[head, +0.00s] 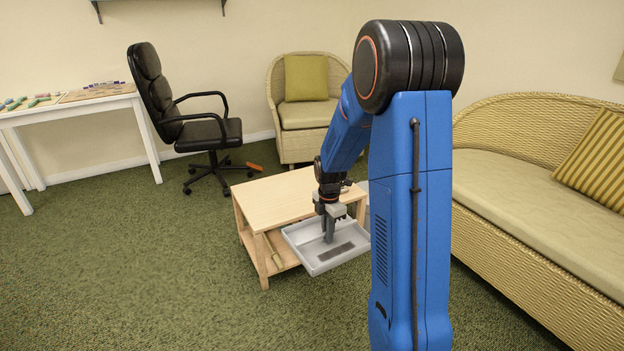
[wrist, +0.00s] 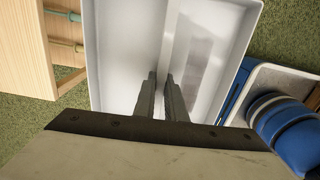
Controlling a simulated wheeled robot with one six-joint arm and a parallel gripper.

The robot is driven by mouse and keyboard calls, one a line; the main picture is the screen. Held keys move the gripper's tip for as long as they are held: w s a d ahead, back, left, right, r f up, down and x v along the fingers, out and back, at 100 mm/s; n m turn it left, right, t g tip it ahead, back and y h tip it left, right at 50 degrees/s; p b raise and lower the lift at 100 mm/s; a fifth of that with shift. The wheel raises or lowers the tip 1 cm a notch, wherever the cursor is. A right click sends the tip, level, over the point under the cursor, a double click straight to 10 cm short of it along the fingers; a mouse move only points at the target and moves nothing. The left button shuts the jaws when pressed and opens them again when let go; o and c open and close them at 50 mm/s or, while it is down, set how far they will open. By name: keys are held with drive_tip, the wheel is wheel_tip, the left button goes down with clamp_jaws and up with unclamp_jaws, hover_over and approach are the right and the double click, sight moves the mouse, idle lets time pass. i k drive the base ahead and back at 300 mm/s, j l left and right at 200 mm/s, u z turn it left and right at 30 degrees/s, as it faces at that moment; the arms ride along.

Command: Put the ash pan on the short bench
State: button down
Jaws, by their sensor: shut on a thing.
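The ash pan (head: 304,254) is a shallow light-grey tray with a raised rim and a darker patch on its floor. It fills the middle of the wrist view (wrist: 122,50). My gripper (head: 329,236) points down into the pan and is shut on its raised middle strip; the fingers (wrist: 162,88) show there. The pan is held off the carpet, slightly tilted in the picture, in front of a low wooden bench (head: 270,196). This looks like the short bench, with a pale top and a lower shelf. The pan hides its front right part; the wrist view shows its edge (wrist: 30,45) left of the pan.
A stick-like item (head: 272,250) lies on the bench's lower shelf. A small object sits on the top near my wrist. A wicker sofa (head: 540,215) stands right, a wicker armchair (head: 303,115) behind, and an office chair (head: 208,130) back left. Carpet at left is clear.

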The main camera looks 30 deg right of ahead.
sight(286, 198)
drive_tip(key=i+z, duration=0.1)
drive_tip(key=i, duration=1.45)
